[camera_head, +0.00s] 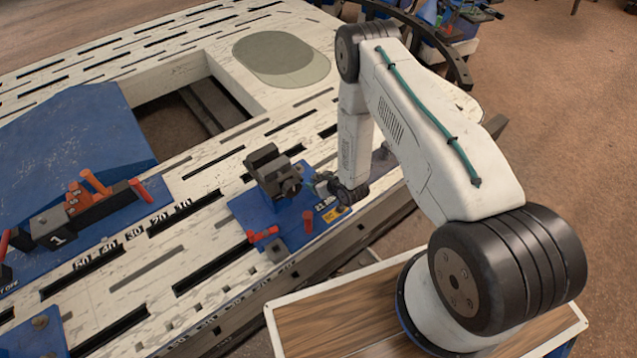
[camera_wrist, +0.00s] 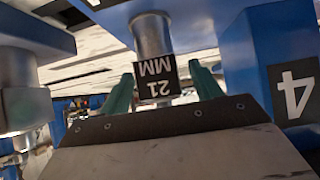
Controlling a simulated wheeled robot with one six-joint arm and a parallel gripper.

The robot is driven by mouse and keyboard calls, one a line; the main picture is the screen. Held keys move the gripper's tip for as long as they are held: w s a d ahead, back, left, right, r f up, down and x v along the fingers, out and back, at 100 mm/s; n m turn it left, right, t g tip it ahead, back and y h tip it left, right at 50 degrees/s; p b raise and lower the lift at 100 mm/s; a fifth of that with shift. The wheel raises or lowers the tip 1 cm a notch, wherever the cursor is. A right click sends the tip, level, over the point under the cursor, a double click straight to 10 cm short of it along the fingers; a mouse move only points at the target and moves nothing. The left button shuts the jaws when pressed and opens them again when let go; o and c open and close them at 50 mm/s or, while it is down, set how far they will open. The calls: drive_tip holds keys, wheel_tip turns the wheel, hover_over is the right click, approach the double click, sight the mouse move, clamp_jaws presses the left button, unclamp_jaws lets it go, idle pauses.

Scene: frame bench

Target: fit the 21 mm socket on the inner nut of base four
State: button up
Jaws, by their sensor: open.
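In the wrist view a silver cylindrical socket (camera_wrist: 152,34) carries a black tag (camera_wrist: 156,79) reading 21 MM, upside down. The two green fingers of my gripper (camera_wrist: 161,72) stand apart, one on each side of the socket and tag. Whether they touch it is not clear. A blue block (camera_wrist: 262,62) at the right bears a white 4, also inverted. In the head view my gripper (camera_head: 322,183) is small and partly hidden, close to the right side of a dark clamp-like fixture (camera_head: 274,172) on a blue plate (camera_head: 256,212). I cannot make out the inner nut.
Another silver cylinder (camera_wrist: 27,108) under a blue part stands at the left of the wrist view. The slotted white bench (camera_head: 225,160) has a large rectangular opening, and a blue fixture numbered 1 (camera_head: 60,239) lies left.

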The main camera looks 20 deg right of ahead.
drive_tip(key=x, duration=0.2)
drive_tip(key=shift+w+f, duration=0.2)
drive_tip(key=c, duration=1.2)
drive_tip(key=shift+r, duration=0.1)
